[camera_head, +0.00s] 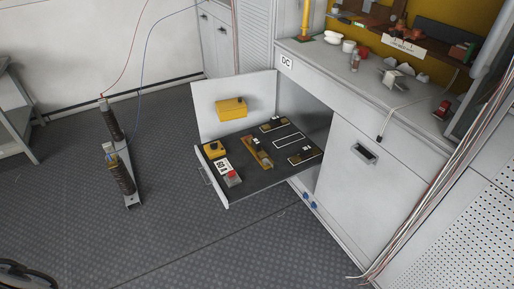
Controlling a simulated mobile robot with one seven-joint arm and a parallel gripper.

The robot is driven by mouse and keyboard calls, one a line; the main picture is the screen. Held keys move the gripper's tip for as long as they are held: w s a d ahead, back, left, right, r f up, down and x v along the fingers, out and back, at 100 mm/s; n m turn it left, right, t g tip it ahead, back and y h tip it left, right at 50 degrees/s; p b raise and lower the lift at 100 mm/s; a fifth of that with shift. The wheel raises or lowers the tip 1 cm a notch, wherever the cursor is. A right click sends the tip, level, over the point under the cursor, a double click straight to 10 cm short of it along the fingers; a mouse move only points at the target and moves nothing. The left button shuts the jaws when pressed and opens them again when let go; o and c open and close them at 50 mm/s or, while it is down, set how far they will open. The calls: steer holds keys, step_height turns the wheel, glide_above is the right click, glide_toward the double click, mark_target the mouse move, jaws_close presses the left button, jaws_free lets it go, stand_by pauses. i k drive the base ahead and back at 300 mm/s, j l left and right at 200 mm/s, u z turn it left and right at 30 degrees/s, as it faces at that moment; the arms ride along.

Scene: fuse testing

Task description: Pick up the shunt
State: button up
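A pulled-out drawer or shelf (232,199) with a dark top extends from the white cabinet. An orange-brown, brass-like piece (258,152) lies near its middle and looks like it may be the shunt, but it is too small to be sure. White outlines and small dark parts (298,156) lie to its right. A yellow box-like device (214,150) and a red-topped item (232,177) sit at the left side of the drawer. My gripper is not in view.
A white door panel with a yellow box (231,108) stands behind the drawer. A tall two-column stand (122,172) with red and blue wires is on the floor at left. Floor before the drawer is clear.

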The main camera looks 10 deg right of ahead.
mark_target(255, 143)
steer(key=i+l+z, duration=0.1)
steer(key=i, duration=0.45)
steer(key=i+l, duration=0.3)
steer(key=i, duration=0.25)
steer(key=i+l+z, duration=0.15)
steer(key=i, duration=0.4)
